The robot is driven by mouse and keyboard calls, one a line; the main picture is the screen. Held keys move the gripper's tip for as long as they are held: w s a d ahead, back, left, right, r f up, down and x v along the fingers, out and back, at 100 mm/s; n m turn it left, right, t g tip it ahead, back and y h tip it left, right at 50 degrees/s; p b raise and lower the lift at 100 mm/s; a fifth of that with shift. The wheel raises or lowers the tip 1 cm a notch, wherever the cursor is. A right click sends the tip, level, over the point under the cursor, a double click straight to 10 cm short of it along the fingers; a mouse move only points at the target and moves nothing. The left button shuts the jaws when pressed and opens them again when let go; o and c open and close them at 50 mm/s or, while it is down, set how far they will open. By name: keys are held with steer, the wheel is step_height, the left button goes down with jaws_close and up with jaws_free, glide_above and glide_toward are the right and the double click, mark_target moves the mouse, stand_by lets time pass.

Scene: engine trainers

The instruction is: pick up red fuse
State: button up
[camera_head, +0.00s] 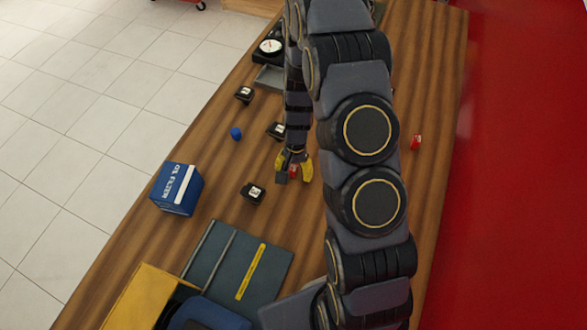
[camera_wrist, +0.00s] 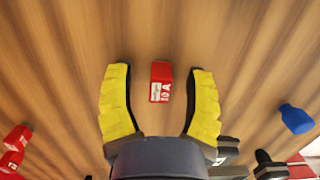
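A red fuse (camera_wrist: 161,82) with a white label reading 10A lies on the wooden table, between the two yellow fingers of my gripper (camera_wrist: 161,70). The fingers are spread, with a gap on each side of the fuse; the gap on the right looks smaller. In the head view my gripper (camera_head: 293,172) is low over the middle of the table, with a bit of the red fuse (camera_head: 293,170) showing between its fingers. Two other red pieces (camera_wrist: 15,138) show at the lower left of the wrist view. One red piece (camera_head: 416,141) shows right of my arm.
Black relays (camera_head: 253,192) stand left of my gripper, with a blue piece (camera_head: 236,133) near them. A blue oil filter box (camera_head: 177,188) is at the table's left edge. A dark panel with a yellow stripe (camera_head: 250,271) lies in front. A gauge (camera_head: 270,47) is at the back.

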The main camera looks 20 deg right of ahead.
jaws_close()
steer(key=shift+r, duration=0.1)
